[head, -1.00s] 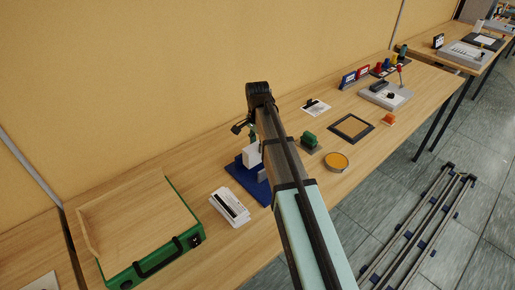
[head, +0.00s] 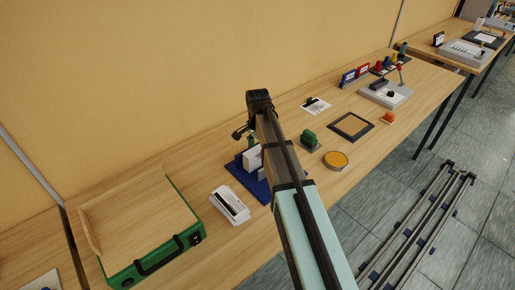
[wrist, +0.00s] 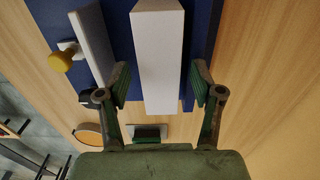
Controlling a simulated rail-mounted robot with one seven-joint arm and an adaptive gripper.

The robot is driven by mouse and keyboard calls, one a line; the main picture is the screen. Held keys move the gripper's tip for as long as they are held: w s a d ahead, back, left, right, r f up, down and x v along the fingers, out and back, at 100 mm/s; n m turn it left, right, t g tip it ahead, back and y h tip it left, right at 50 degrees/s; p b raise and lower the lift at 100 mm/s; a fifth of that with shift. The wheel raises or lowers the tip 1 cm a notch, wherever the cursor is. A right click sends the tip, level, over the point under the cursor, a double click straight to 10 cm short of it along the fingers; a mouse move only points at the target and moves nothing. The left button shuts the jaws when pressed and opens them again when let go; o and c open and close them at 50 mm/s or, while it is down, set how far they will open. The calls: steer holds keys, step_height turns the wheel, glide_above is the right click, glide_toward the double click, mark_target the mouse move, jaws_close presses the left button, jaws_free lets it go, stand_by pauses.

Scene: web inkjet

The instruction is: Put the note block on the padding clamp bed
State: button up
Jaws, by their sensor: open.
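The white note block (wrist: 158,60) stands between the open fingers of my gripper (wrist: 160,82) in the wrist view, with a gap on each side. It is over the blue padding clamp bed (wrist: 205,30), and its underside is hidden. To its left in that view is a pale clamp plate (wrist: 92,45) with a yellow knob (wrist: 60,61). In the head view the note block (head: 250,159) shows at the blue bed (head: 240,177), partly behind my arm, which hides much of the bed.
A stack with a dark stripe (head: 230,206) lies left of the bed, beside a green-edged case (head: 150,262). To the right are a green-handled stamp (head: 309,140), a round orange-topped dish (head: 336,160) and a dark-framed pad (head: 351,126). Bare tabletop lies between them.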

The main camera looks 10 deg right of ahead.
steer(key=shift+r, duration=0.1)
step_height(320, 180, up, 12)
steer(key=b, duration=0.3)
stand_by(0.3)
